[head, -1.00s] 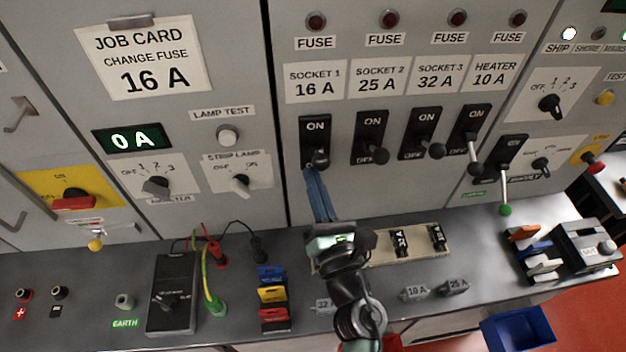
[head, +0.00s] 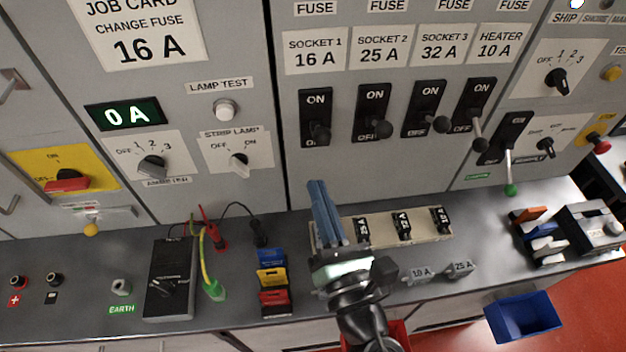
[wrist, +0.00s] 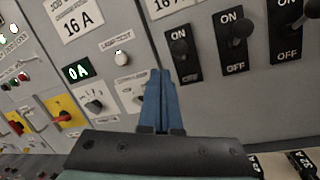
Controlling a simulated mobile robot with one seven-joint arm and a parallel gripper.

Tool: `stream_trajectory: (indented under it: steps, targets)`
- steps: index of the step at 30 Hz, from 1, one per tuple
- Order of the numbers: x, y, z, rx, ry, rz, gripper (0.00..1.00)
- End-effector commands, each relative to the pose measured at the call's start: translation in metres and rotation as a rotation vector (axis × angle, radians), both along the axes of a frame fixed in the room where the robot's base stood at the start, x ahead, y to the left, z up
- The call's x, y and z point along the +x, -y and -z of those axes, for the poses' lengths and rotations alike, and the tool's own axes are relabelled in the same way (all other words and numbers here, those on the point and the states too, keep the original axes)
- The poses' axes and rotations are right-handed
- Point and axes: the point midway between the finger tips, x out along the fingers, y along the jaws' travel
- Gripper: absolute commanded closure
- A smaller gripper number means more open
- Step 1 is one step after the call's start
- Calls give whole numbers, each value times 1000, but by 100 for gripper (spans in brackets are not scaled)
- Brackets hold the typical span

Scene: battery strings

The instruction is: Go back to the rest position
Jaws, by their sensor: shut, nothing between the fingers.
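My gripper (head: 320,187) has blue fingers that are closed together with nothing between them. It is above the bench in front of the panel, below the SOCKET 1 switch (head: 316,118) and apart from it. In the wrist view the gripper (wrist: 160,75) points up at the panel. The SOCKET 1 switch (wrist: 184,54) shows there to the right of the fingertips. My gripper and arm hide part of the fuse block (head: 430,230) and of the bench behind them.
Lever switches for SOCKET 2 (head: 372,112), SOCKET 3 (head: 424,108) and HEATER (head: 474,106) stick out from the panel. A black meter (head: 171,280), coloured tags (head: 272,278) and loose fuses (head: 440,272) lie on the bench (head: 60,315). A blue bin (head: 523,318) is lower right.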

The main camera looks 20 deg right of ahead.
Motion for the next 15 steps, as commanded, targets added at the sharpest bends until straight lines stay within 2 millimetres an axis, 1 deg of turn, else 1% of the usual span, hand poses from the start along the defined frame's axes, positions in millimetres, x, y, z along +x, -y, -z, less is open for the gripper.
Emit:
stream_trajectory:
  steps: [1,5,15]
  targets:
    - [-5,-1,-1,-1,-1,0,100]
    - [-12,-1,-5,0,-1,0,100]
    - [-13,-2,-6,0,-1,0,100]
